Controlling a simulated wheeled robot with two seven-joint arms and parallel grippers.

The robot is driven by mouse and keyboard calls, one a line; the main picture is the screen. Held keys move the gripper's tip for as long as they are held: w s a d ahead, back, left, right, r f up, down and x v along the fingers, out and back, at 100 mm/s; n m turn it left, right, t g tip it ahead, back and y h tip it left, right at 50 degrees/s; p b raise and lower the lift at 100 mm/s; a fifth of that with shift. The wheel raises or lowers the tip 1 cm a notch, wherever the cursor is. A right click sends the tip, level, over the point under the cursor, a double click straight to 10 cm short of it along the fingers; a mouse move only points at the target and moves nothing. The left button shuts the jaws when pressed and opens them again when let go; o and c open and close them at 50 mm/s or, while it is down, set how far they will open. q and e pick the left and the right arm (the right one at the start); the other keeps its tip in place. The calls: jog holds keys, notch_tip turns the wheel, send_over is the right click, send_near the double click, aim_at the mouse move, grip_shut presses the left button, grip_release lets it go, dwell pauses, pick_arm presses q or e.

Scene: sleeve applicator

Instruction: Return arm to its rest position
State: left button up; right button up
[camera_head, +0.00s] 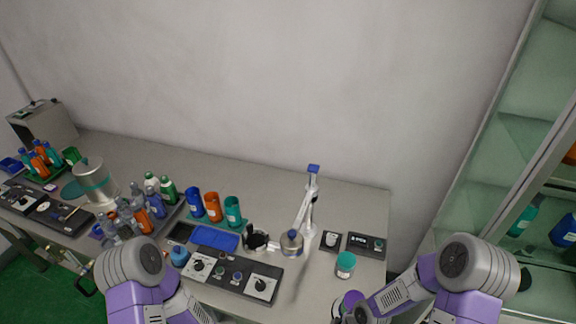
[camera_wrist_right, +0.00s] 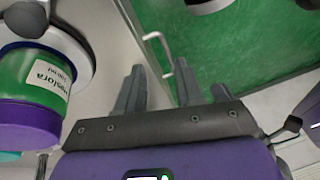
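The applicator's pale lever arm (camera_head: 308,212) stands raised and slightly tilted, with its blue-topped end (camera_head: 313,169) up near the wall. A clear round vessel with a blue lid (camera_head: 291,242) sits beside its lower part.
A purple-lidded green jar (camera_wrist_right: 40,90) is left of my right gripper. A teal-lidded jar (camera_head: 346,265) stands near the table's right edge. Control panels (camera_head: 232,277), a blue tray (camera_head: 214,238) and several colored cups (camera_head: 213,207) stand left of the lever. A glass cabinet (camera_head: 505,140) is at right.

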jog(key=s+a+f+m+b, duration=0.1)
jog(key=s+f+m+b, duration=0.1)
jog(key=f+m, duration=0.4)
jog(key=s+a+f+m+b, duration=0.2)
jog(key=f+m+b, duration=0.2)
jog(key=m, duration=0.5)
jog(key=shift+s+a+f+t, duration=0.3)
jog(key=shift+f+t, duration=0.1)
jog(key=shift+f, duration=0.45)
